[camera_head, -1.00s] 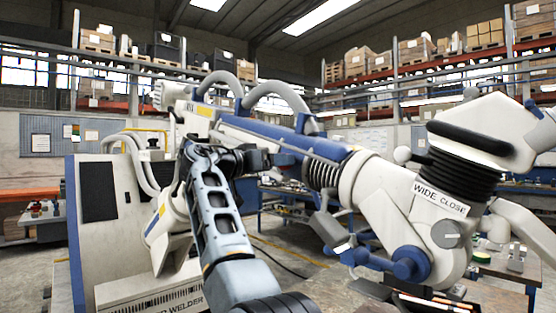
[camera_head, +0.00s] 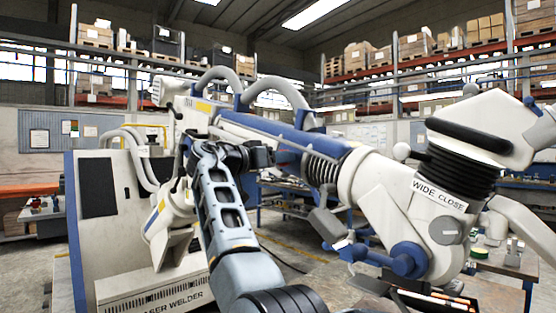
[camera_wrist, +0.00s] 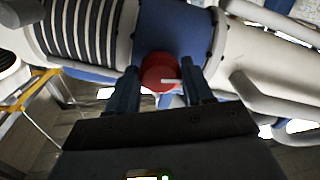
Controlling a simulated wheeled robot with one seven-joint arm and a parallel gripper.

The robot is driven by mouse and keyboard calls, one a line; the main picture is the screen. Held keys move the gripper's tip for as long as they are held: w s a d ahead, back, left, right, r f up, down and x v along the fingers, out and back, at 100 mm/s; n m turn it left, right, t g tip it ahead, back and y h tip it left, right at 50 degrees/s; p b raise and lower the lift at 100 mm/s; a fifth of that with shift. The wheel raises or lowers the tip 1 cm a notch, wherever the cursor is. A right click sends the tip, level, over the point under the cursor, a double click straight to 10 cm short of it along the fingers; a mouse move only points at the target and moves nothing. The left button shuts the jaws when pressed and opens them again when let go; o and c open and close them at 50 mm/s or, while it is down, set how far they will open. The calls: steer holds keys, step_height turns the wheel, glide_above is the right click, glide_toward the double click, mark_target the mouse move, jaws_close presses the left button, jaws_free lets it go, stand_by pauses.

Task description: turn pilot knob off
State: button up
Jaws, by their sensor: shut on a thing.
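The pointer bar lies nearly level, toward the right finger. My gripper (camera_wrist: 163,78) has one dark finger on each side of the knob and is shut on it. In the head view my gripper (camera_head: 279,156) reaches the near side of the blue and white arm (camera_head: 335,150). The knob is too small and covered there to read.
The laser welder cabinet (camera_head: 100,200) stands at the left. Joint housings, black bellows (camera_head: 463,180) and a blue handle (camera_head: 405,260) lie to the right. A ribbed bellows (camera_wrist: 85,30) is close left of my fingers in the wrist view. Worktables stand behind.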

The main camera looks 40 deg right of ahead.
steer(key=shift+f+b, duration=0.15)
steer(key=shift+b, duration=0.25)
steer(key=shift+c, duration=0.3)
steer(key=shift+m+b, duration=0.3)
steer(key=shift+m, duration=0.1)
steer(key=m+b, duration=0.2)
steer(key=shift+f+b, duration=0.1)
steer(key=shift+b, duration=0.25)
steer(key=m+b, duration=0.5)
steer(key=m, duration=0.5)
steer(key=shift+b, duration=0.3)
steer(key=m, duration=0.2)
steer(key=m+b, duration=0.1)
steer(key=m, duration=0.1)
steer(key=shift+r+m, duration=0.2)
steer(key=shift+m, duration=0.2)
steer(key=o, duration=1)
